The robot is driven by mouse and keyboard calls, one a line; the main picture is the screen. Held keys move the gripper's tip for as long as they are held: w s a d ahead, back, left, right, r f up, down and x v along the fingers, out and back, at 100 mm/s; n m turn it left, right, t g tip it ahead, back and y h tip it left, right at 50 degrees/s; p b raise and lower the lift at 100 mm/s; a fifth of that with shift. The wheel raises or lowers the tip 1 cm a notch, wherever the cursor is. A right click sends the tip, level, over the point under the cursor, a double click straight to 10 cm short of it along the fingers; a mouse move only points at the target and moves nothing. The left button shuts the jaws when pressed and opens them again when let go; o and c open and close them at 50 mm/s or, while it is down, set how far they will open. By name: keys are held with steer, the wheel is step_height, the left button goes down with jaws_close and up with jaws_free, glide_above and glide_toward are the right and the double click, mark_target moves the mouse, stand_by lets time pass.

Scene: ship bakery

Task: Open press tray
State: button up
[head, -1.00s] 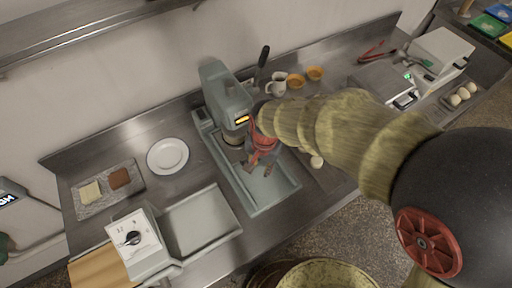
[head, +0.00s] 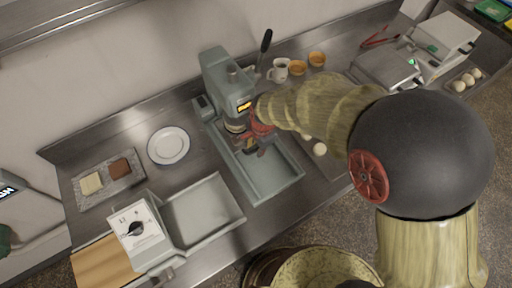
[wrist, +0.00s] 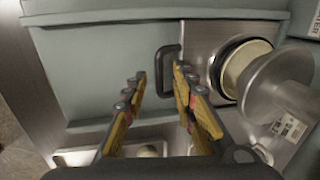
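The press (head: 218,80) is a grey-green machine with a small yellow display, standing on the counter over a long shallow base (head: 279,179). In the wrist view, the press tray (wrist: 204,43) is a flat metal plate holding a pale round piece, with a dark D-shaped handle (wrist: 161,66) on its left edge. My gripper (wrist: 160,74) is open, its fingertips on either side of the handle. Whether they touch it is unclear. In the head view my gripper (head: 252,149) is low in front of the press, and my arm partly hides the tray.
A dial box with an empty tray (head: 203,213) stands left.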

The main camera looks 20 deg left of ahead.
steer(key=shift+f, duration=0.3)
steer(key=shift+c, duration=0.4)
jaws_close()
stand_by(0.4)
